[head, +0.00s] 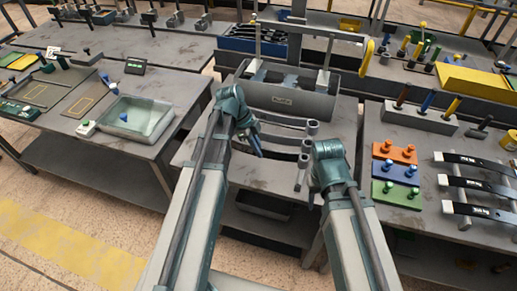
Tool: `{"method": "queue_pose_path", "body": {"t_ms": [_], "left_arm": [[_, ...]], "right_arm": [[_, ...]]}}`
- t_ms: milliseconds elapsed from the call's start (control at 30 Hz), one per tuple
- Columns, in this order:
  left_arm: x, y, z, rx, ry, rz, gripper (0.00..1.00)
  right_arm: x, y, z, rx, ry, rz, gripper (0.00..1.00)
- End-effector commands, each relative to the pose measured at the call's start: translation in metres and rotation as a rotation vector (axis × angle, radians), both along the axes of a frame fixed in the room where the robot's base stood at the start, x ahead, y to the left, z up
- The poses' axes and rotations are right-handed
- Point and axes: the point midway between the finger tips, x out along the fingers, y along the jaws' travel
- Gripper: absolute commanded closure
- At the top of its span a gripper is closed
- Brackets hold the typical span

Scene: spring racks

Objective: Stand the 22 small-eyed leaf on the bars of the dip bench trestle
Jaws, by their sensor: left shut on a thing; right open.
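Several dark curved leaves (278,138) lie across the middle bench, with round eyes at their right ends. Their numbers are not readable, so I cannot tell which is the 22 small-eyed leaf. My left gripper (257,146) is shut at the left end of the leaves. The piece between its fingers is too small to make out. My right gripper (308,178) is open near the eyed right ends, and its fingers are hard to separate from the grey parts there. Behind the leaves is a grey trough (290,101) with upright posts and a crossbar above it. I cannot identify the trestle bars with certainty.
The left bench holds a clear tray (158,112) with a blue item inside. The right bench holds orange, blue and green peg blocks (394,153) and white-ended labelled strips (480,184). A dark bin (263,205) sits below the middle bench. A floor gap separates the left and middle benches.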

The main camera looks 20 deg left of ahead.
Motion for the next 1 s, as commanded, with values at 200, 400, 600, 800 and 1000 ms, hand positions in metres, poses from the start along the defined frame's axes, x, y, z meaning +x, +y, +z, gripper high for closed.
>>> {"method": "queue_pose_path", "body": {"t_ms": [200,400,600,800,1000], "left_arm": [[0.000,0.000,-0.019,-0.002,0.000,0.000,1.00],[0.000,0.000,-0.032,-0.002,0.000,0.000,1.00],[0.000,0.000,-0.037,-0.002,0.000,0.000,1.00],[0.000,0.000,-0.037,-0.002,0.000,0.000,1.00],[0.000,0.000,-0.037,-0.002,0.000,0.000,1.00]], "right_arm": [[0.000,0.000,-0.019,0.000,0.000,0.000,0.50],[0.000,0.000,-0.033,0.000,0.000,0.000,0.50],[0.000,0.000,-0.038,0.000,0.000,0.000,0.50],[0.000,0.000,-0.037,0.000,0.000,0.000,0.50],[0.000,0.000,-0.037,0.000,0.000,0.000,0.50]]}}
